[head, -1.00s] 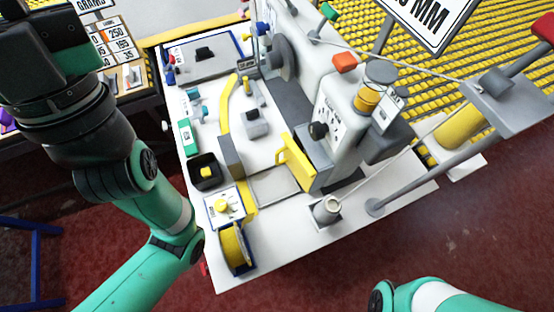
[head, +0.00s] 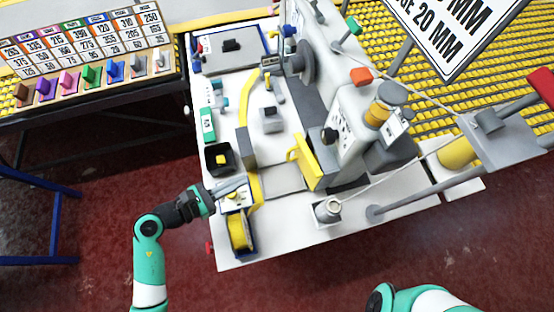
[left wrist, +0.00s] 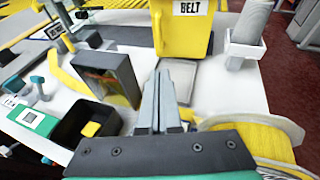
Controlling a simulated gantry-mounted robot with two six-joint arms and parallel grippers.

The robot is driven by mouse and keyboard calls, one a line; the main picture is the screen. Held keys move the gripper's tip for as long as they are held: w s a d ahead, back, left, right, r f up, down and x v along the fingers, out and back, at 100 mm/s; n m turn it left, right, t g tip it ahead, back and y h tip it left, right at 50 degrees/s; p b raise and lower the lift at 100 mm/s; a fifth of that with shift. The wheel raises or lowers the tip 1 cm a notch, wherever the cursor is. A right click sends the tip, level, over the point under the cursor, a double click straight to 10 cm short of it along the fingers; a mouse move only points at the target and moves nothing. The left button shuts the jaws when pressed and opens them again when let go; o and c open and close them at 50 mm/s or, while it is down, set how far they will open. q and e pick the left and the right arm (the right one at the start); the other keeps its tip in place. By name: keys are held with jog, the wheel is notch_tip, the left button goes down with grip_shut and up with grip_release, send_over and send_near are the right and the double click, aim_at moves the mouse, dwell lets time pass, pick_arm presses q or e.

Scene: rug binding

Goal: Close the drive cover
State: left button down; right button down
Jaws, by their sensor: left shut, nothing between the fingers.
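The drive cover is a yellow panel (head: 305,160) on the grey machine, with a handle on its edge. It stands out from the machine's front left corner, which looks like an open position. In the left wrist view a yellow panel marked BELT (left wrist: 183,28) shows straight ahead, beyond the fingertips. My right gripper is out of view; only part of that arm shows at the bottom.
A black bin (head: 230,167) and a yellow spool (head: 240,236) sit beside my left gripper. A grey upright block (head: 245,147) stands between the bin and the cover. A grey plate (head: 283,180) lies flat before the cover. A cone of thread (head: 328,209) stands at right.

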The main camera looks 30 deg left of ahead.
pick_arm(q)
jog(key=r+b+x, duration=0.1)
jog(key=b+x, duration=0.2)
jog(key=x, duration=1)
jog(key=shift+w+d+r, duration=0.15)
jog(key=shift+w+r, duration=0.05)
jog(key=shift+w, duration=0.1)
jog(key=shift+w, duration=0.1)
jog(key=shift+w+m+h, duration=0.45)
jog(key=shift+m+h, duration=0.05)
jog(key=shift+h, duration=0.1)
jog(key=shift+d, duration=0.1)
